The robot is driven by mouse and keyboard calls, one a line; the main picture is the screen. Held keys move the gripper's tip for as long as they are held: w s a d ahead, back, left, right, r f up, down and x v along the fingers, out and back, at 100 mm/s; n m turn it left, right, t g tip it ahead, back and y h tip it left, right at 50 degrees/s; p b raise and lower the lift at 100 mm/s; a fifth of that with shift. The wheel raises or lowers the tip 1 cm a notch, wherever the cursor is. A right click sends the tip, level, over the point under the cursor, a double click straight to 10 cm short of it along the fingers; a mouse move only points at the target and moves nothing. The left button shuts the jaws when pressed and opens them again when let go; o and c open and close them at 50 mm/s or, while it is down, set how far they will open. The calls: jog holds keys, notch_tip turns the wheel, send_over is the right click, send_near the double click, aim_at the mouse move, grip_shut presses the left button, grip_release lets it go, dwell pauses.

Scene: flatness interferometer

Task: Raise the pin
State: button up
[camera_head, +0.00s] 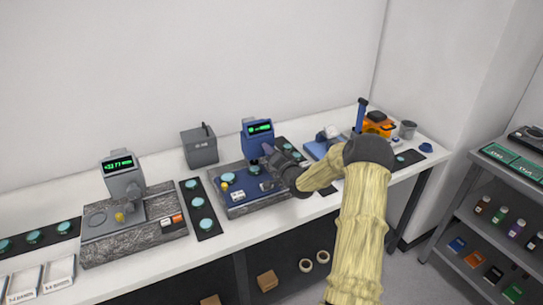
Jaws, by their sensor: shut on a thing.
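The blue flatness interferometer (257,139) with a lit green display stands on a grey granite base around the middle of the bench. My gripper (270,158) is at the right side of its head, low on the front, reaching in from the right. It is shut on a small part there, which I take to be the pin. The pin itself is hidden by my jaws and wrist, so its height cannot be told. A small yellow knob (224,185) sits on the left of the base.
A second, grey gauge (124,180) with a green display stands to the left. A dark strip with teal discs (199,211) lies between the two instruments. A grey box (200,148) stands behind. An orange case (378,123) and a shelf cart (488,190) are to the right.

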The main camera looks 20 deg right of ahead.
jog(key=m+b, duration=0.1)
jog(key=m, duration=0.2)
jog(key=shift+d+f+m, duration=0.1)
jog(key=shift+d+m, duration=0.05)
jog(key=shift+m, duration=0.25)
jog(key=m, duration=0.4)
jog(key=shift+b, duration=0.3)
jog(key=o, duration=1)
jog(key=shift+c, duration=0.2)
jog(key=s+b, duration=0.2)
jog(key=s, duration=1.5)
jog(key=shift+s+d+b, duration=0.25)
jog(key=shift+b, duration=0.15)
